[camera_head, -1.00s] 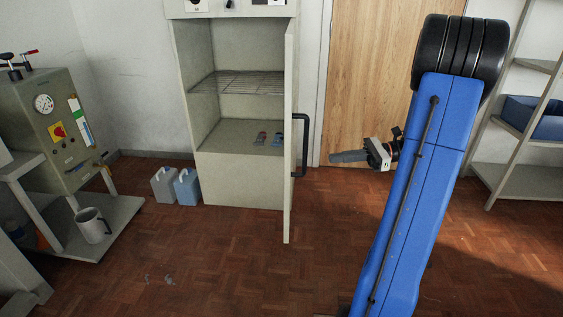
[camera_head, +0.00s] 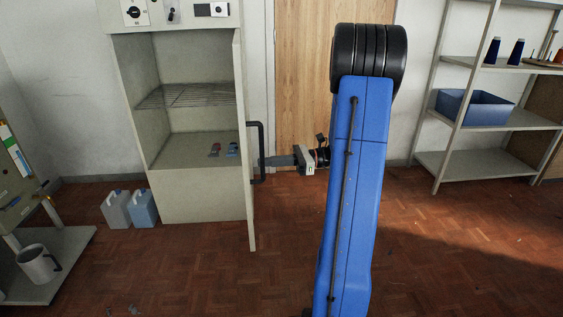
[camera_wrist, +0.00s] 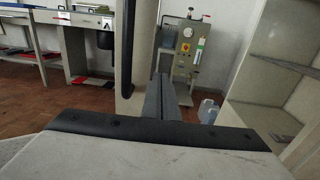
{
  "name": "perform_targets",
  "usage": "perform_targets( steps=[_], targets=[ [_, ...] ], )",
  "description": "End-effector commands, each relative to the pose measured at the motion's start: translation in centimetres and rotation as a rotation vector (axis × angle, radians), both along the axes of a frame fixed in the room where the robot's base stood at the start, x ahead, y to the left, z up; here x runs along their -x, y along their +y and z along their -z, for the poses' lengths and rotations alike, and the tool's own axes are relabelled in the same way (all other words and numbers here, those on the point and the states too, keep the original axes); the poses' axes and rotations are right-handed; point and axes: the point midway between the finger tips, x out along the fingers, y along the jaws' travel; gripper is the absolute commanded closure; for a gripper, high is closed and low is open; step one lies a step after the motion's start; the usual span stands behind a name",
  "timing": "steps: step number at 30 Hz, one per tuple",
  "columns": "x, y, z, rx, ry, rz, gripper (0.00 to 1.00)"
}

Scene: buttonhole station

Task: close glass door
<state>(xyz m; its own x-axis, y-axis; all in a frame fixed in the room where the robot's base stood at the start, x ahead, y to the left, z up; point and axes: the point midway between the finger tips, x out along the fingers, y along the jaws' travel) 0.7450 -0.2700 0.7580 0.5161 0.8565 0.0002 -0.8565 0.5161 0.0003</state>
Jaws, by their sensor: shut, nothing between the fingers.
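The glass door (camera_head: 245,190) stands open, seen nearly edge-on in the head view. It juts out from the right side of a pale cabinet (camera_head: 195,195). A dark bar handle (camera_head: 260,135) sticks out from its right face. My gripper (camera_head: 267,161) is shut and empty, pointing left at the handle's lower half. In the wrist view, the shut fingers (camera_wrist: 164,98) lie just right of the door's pale frame strip (camera_wrist: 145,50), with the dark handle (camera_wrist: 127,45) at that strip's left. Whether the fingers touch handle or glass, I cannot tell.
The cabinet holds a wire rack (camera_head: 190,95) and small items below it. Two jugs (camera_head: 130,208) stand on the floor at its left. A shelf unit (camera_head: 475,165) with a blue bin (camera_head: 475,108) stands at right. The floor before the door is clear.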

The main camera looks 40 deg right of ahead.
Motion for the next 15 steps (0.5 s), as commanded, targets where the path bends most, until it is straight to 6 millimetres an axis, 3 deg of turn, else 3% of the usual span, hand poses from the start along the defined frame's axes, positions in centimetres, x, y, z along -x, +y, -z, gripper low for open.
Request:
perform_targets(
  steps=[6,15],
  targets=[
    [-1.4,2.3,0.0,0.0,0.0,-0.001,1.0],
    [-1.8,3.1,0.0,0.001,0.001,0.0,1.0]
  ],
)
